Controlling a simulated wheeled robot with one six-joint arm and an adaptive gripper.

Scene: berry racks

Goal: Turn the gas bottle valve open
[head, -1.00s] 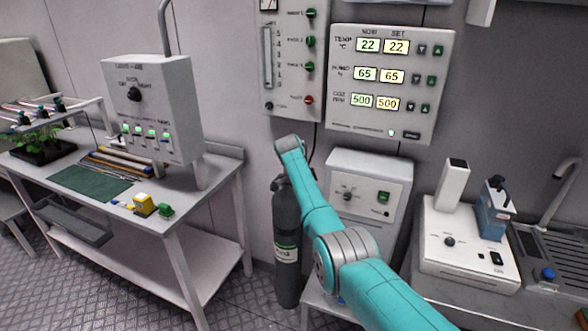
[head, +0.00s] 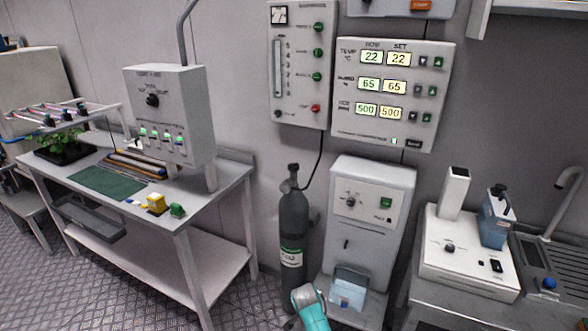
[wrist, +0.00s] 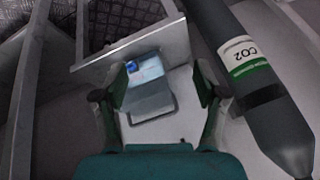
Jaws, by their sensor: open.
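The dark grey gas bottle (head: 293,222) stands upright against the wall in the head view, with a white and green CO2 label. Its valve (head: 293,172) is at the top, with a hose leading up from it; its setting is too small to tell. In the wrist view the bottle (wrist: 262,95) runs down the right side, its shoulder at the lower right and its valve out of frame. My gripper (wrist: 163,88) is open and empty, left of the bottle and apart from it.
A white dispenser unit (head: 369,205) stands right of the bottle, with a clear bluish container (head: 348,292) at its base. A white bench (head: 222,181) stands on the left. The flowmeter panel (head: 299,100) hangs above the bottle. Floor is free between bench and bottle.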

